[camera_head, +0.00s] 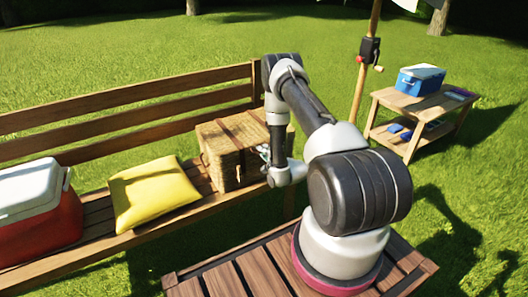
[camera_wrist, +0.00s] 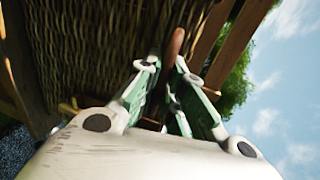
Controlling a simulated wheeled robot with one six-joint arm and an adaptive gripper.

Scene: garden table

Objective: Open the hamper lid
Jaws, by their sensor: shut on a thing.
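The wicker hamper (camera_head: 225,168) stands on the bench, with its lid (camera_head: 222,130) lying flat and brown straps running over it. My gripper (camera_head: 264,152) is at the hamper's right front side, partly hidden by my own arm. In the wrist view the hamper's woven wall (camera_wrist: 95,45) fills the upper left. There my gripper (camera_wrist: 166,68) has its fingertips close together around a slim brown handle-like piece (camera_wrist: 176,42) beside the weave. Where this piece joins the hamper is not clear.
A yellow cushion (camera_head: 150,192) and a red cooler with a white lid (camera_head: 38,212) sit on the bench (camera_head: 110,125) left of the hamper. A slatted table (camera_head: 215,283) is in front. A side table (camera_head: 425,108) with a blue box (camera_head: 419,79) stands behind a wooden pole (camera_head: 362,88).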

